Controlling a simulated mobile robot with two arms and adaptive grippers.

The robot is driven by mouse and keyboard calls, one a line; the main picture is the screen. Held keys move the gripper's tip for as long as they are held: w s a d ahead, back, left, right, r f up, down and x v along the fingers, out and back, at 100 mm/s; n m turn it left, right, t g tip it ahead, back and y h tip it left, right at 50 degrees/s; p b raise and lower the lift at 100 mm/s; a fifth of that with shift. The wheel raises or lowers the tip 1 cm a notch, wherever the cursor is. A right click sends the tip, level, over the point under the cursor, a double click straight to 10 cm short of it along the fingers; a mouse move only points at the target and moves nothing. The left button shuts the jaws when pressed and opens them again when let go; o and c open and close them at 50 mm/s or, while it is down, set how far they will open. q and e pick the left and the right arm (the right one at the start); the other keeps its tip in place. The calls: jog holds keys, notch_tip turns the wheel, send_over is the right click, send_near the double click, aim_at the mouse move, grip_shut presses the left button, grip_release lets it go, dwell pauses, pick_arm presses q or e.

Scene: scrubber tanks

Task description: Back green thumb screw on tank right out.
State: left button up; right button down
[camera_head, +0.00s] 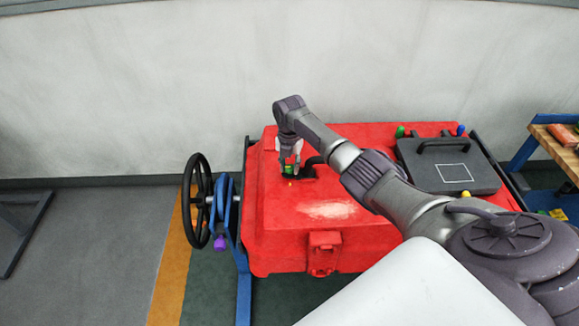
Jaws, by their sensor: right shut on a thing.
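The red tank (268,222) stands in the middle of the head view. A green thumb screw (288,169) shows on its top, left of centre, by a small black fitting (306,171). My right arm reaches across the tank from the lower right. My right gripper (289,166) points down and is shut on the green thumb screw. The fingers and the arm hide part of the screw and of the fitting. I cannot tell how far the screw stands out. My left gripper is not in view.
A black lid (448,172) with a handle covers the tank's right end, with green, blue and yellow knobs around it. A black handwheel (196,200) and blue frame (222,208) stand at the tank's left. A wooden bench (553,152) is at far right. A wall runs behind.

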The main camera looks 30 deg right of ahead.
aim_at(290, 167)
jog(key=shift+s+f+n, duration=0.2)
jog(key=shift+f+n, duration=0.1)
jog(key=shift+n, duration=0.2)
jog(key=c, duration=1)
grip_release()
jog(key=shift+o, duration=0.9)
jog(key=shift+w, duration=0.15)
jog(key=shift+r, duration=0.15)
jog(key=shift+r, duration=0.2)
notch_tip(290, 167, up, 11)
jog(key=shift+r, duration=0.2)
